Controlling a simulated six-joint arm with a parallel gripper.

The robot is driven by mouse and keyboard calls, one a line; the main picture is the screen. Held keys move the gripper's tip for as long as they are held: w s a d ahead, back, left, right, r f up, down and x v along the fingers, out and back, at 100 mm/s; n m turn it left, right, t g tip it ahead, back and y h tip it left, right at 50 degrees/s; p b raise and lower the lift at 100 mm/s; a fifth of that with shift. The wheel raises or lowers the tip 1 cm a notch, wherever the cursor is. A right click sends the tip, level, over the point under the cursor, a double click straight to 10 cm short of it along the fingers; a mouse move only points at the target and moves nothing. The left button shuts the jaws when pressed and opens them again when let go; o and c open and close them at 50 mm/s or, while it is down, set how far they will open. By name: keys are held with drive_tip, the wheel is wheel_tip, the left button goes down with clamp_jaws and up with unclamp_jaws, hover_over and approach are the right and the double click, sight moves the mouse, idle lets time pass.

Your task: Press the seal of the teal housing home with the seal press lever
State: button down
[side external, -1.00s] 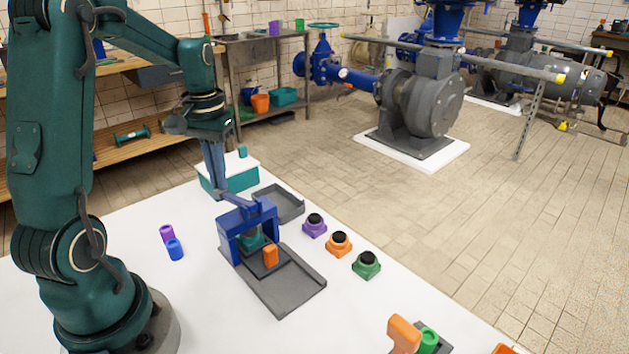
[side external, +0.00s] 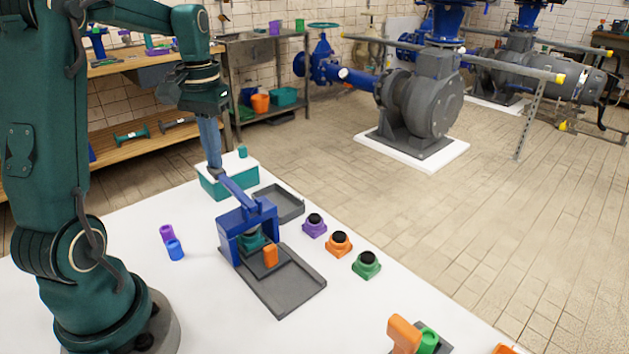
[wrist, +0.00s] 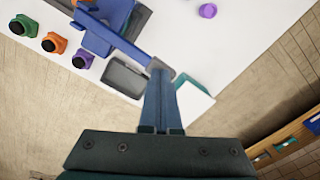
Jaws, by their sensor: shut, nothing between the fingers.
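The blue seal press (side external: 247,222) stands on the white table, with its lever (side external: 238,195) sloping up towards my gripper (side external: 215,168). The teal housing (side external: 251,241) sits under the press frame, on the dark slide. Its seal is hidden by the press, so its seating cannot be told. My gripper is shut and empty, pointing down at the lever's raised outer end. In the wrist view the fingertips (wrist: 163,76) overlap the end of the lever (wrist: 125,45); whether they touch it cannot be told.
An orange block (side external: 270,256) stands on the slide (side external: 285,285). Purple, orange and green housings (side external: 338,243) with black tops stand right of the press. A grey tray (side external: 284,203) and a teal box (side external: 232,180) lie behind it. Purple and blue cylinders (side external: 174,249) lie left.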

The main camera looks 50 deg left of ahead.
wheel_tip(320, 180, up, 7)
drive_tip(key=shift+r, duration=0.15)
idle(0.5)
drive_tip(key=s+d+r+m+t, duration=0.1)
drive_tip(key=s+d+m, duration=0.1)
drive_tip(key=d, duration=0.4)
drive_tip(key=s+d+r+m+t, duration=0.1)
drive_tip(key=d+r+m, duration=0.1)
drive_tip(key=d, duration=0.4)
drive_tip(key=s+d+f+m+t, duration=0.2)
drive_tip(key=s+d+f, duration=0.3)
drive_tip(key=f, duration=0.3)
drive_tip(key=shift+d+f+t, duration=0.2)
drive_tip(key=shift+d+t, duration=0.4)
drive_tip(key=shift+t, duration=0.2)
